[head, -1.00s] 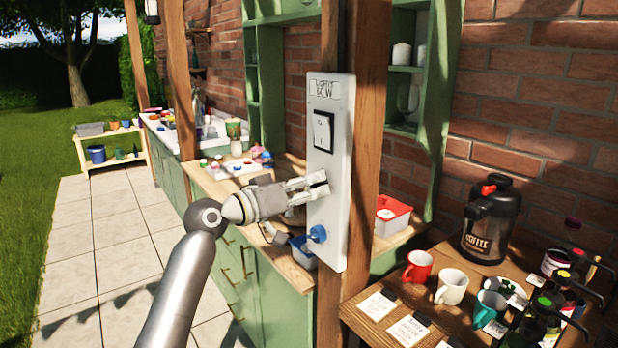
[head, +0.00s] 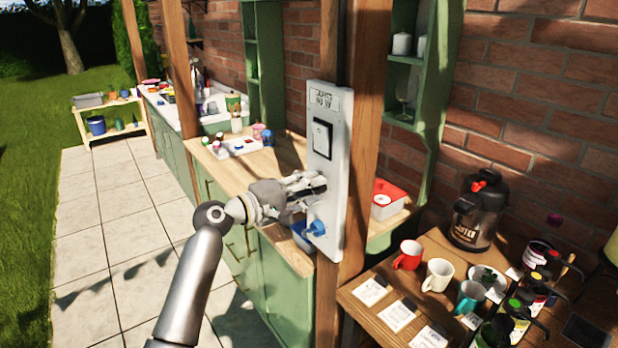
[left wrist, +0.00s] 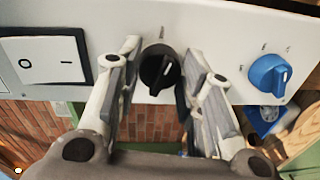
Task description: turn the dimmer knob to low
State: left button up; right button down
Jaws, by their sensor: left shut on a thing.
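A white upright panel (head: 323,240) on a wooden post carries a rocker switch (head: 322,137), a black knob and a blue knob (head: 315,228). My left gripper (head: 318,188) is at the panel below the switch, and its fingers hide the black knob there. The small knob labels are unreadable. My right gripper is out of view.
A wooden table (head: 365,305) at the lower right holds mugs, cards, bottles and a black coffee pot (head: 478,210). A green counter (head: 265,270) with a tray and a red box (head: 388,197) runs behind the panel. Paving is clear at left.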

pick_arm(q)
jog(key=shift+n+p, duration=1.1)
jog(key=shift+n, duration=0.3)
jog(key=o, duration=1)
jog(key=shift+w, duration=0.1)
jog(key=shift+o, duration=0.2)
jog(key=shift+a, duration=0.15)
jog(key=v, duration=1.1)
jog(key=shift+s+a, duration=0.25)
jog(key=shift+a, duration=0.1)
